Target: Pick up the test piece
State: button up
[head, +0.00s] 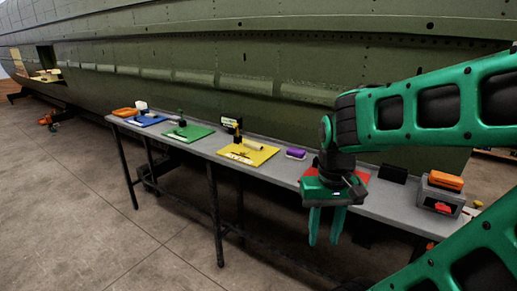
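I cannot tell which of the small objects on the grey bench (290,176) is the test piece. My gripper (324,242) hangs in front of the bench's right part, fingers pointing down. Its two green fingers are apart, with nothing visible between them. A red mat (362,176) lies behind my gripper, mostly hidden by it. A yellow mat (262,156) holds small pale pieces, a pale cylinder (252,144) and an upright dark tool. A green mat (199,132) holds pale strips and a dark-green tool (181,119).
A blue mat (153,121) and an orange item (124,112) lie at the far left end. A purple block (296,152) sits mid-bench. A black block (393,173) and a grey box (440,196) with an orange case (446,181) stand right. A green fuselage (230,60) rises behind; floor in front is clear.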

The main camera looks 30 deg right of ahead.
aim_at(250, 144)
jog(key=z, duration=0.05)
jog(key=i, duration=1)
jog(key=u, duration=0.05)
